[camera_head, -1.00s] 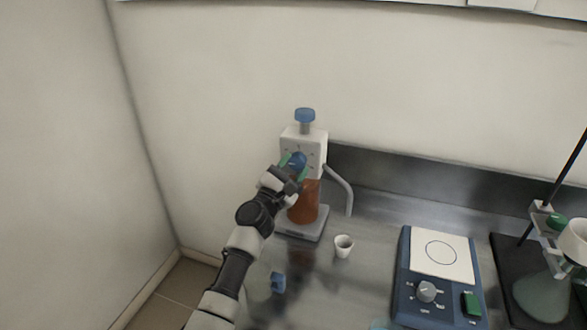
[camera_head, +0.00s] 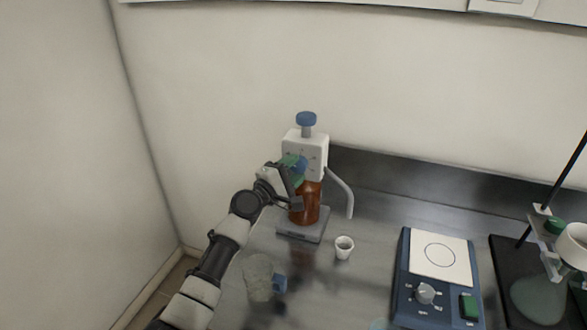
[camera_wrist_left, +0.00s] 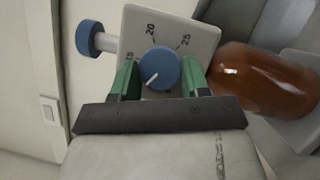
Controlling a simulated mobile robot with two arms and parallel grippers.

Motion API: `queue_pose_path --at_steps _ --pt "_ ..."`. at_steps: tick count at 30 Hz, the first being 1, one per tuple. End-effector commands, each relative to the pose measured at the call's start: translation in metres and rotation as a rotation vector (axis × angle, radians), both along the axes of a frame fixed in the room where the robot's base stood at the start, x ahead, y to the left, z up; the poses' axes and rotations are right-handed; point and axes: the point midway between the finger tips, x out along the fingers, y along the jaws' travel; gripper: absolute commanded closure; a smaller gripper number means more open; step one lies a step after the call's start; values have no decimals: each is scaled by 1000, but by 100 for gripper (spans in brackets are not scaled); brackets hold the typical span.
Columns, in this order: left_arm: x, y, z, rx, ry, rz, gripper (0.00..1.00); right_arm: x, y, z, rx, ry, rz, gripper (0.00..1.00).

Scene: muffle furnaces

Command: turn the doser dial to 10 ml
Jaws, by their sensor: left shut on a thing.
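The doser has a white head (camera_head: 311,146) with a blue plunger knob (camera_head: 306,118) on top and a brown bottle (camera_head: 309,204) below. Its blue dial (camera_wrist_left: 160,66) sits on the head's front face. My left gripper (camera_head: 295,168) is at the dial, shut on it, with one green finger on each side in the left wrist view. The dial's white pointer line slants to the lower left there. The marks 20 and 25 show above the dial; the lower marks are mostly hidden by the gripper. My right gripper is not in view.
A small white cup (camera_head: 344,246) stands right of the doser, near its bent spout (camera_head: 341,190). A blue stirrer (camera_head: 408,290) and a stand with a flask (camera_head: 540,297) are at right.

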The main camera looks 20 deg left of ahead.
Motion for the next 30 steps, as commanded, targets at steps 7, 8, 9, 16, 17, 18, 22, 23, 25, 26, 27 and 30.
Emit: queue_pose_path --at_steps 7,8,9,16,17,18,22,23,25,26,27,30 --pt "0 -1 -1 13 1 -2 78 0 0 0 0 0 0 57" --pt "0 -1 -1 13 1 -2 78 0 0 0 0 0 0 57" --pt "0 -1 -1 13 1 -2 78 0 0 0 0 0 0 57" --pt "0 -1 -1 12 2 -2 43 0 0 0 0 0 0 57" --pt "0 -1 -1 12 2 -2 39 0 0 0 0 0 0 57" --pt "0 -1 -1 12 1 -2 33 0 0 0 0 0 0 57" --pt "0 0 -1 11 0 -1 29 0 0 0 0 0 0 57" --pt "0 0 0 11 0 -1 29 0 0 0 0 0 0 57" --pt "0 0 0 11 0 -1 29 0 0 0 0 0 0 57" --pt "0 0 0 11 0 -1 29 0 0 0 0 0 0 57" --pt "-1 0 0 11 0 0 29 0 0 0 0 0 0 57" --pt "-6 3 -2 11 0 0 29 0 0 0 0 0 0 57"
